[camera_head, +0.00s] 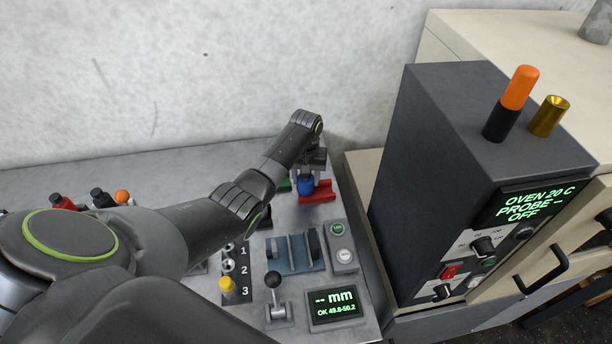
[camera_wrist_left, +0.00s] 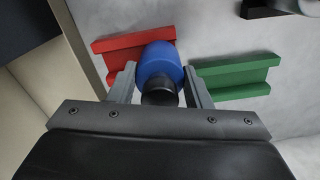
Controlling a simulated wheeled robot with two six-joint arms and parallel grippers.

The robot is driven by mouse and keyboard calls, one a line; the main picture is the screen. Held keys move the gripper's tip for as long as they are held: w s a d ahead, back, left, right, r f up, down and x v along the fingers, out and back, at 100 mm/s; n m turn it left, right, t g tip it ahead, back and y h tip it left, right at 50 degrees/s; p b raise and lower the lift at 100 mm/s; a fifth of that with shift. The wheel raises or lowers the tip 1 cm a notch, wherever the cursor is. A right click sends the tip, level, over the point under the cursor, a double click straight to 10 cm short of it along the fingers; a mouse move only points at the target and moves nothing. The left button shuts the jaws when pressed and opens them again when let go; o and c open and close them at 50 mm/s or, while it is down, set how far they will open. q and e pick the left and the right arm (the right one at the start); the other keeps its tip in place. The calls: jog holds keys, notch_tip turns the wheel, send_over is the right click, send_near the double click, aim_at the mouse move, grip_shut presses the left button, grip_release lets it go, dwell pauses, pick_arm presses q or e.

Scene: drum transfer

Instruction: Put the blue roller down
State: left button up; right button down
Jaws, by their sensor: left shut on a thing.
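The blue roller (camera_head: 305,185) is in the jaws of my left gripper (camera_head: 311,168), over the back right part of the grey bench. In the left wrist view the blue roller (camera_wrist_left: 160,63), with a dark lower end, sits between the two grey fingers of the left gripper (camera_wrist_left: 161,84). It overlaps the end of the red rest (camera_wrist_left: 112,44), and the green rest (camera_wrist_left: 235,77) lies to its right. In the head view the red rest (camera_head: 320,195) is right beside the roller; the green rest (camera_head: 285,186) is mostly hidden. I cannot tell whether the roller touches a rest. My right gripper is out of view.
A blue-grey fixture (camera_head: 290,254), a button box (camera_head: 342,246), a lever (camera_head: 276,300) and a "mm" display (camera_head: 336,303) stand nearer on the bench. A yellow-topped plug (camera_head: 229,286) is by number 3. The tall dark oven (camera_head: 440,170) stands to the right.

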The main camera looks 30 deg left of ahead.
pick_arm(q)
jog(key=shift+f, duration=0.1)
jog(key=o, duration=1.2)
jog(key=shift+o, duration=0.2)
notch_tip(320, 180, up, 11)
jog(key=shift+f+b, duration=0.1)
jog(key=shift+b, duration=1.1)
jog(key=shift+r, duration=0.75)
jog(key=shift+s+f, duration=0.1)
